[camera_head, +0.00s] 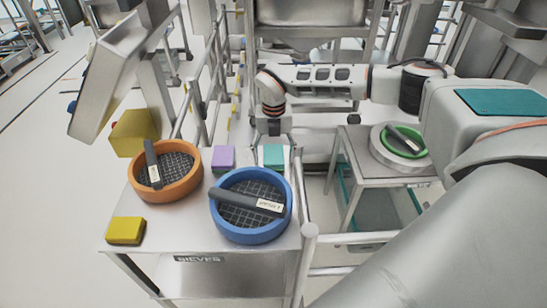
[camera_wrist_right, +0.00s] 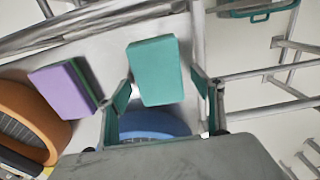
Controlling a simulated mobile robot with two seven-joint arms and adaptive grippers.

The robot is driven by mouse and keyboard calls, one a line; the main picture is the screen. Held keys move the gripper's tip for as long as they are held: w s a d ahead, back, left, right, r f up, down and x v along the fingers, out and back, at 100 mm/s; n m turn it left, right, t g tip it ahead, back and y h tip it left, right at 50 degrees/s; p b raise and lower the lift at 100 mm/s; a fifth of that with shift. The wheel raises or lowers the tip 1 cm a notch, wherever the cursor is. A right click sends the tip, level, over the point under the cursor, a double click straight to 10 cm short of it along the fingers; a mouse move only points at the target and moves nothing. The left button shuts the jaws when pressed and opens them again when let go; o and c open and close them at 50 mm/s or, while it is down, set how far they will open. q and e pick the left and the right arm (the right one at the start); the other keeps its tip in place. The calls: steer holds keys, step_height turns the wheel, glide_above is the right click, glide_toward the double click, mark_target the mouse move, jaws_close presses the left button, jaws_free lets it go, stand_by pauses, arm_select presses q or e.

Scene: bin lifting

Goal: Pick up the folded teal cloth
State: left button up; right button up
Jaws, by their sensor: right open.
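The folded teal cloth (camera_head: 274,156) is a small block at the back edge of the table, beside a folded purple cloth (camera_head: 223,157). It shows whole in the right wrist view (camera_wrist_right: 154,70). My right gripper (camera_head: 274,137) points down over the teal cloth in the head view. In the wrist view its two fingers (camera_wrist_right: 161,86) are spread, and the teal cloth lies beyond and between them. No contact shows, and the height gap is hard to judge. My left gripper is not in view.
A blue-rimmed sieve (camera_head: 247,236) stands right in front of the teal cloth. An orange sieve (camera_head: 190,182) and a folded yellow cloth (camera_head: 126,231) are at left. A side table (camera_head: 345,160) at right bears a green sieve (camera_head: 422,143). Metal rails (camera_head: 213,75) rise behind.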

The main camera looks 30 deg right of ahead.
mark_target(273, 156)
steer(key=c, duration=1.1)
steer(key=shift+c, duration=0.2)
steer(key=shift+r, duration=0.8)
step_height(273, 156, up, 18)
steer(key=p, duration=0.1)
steer(key=shift+r, duration=0.25)
steer(key=shift+o, duration=0.3)
steer(key=shift+a+f, duration=0.1)
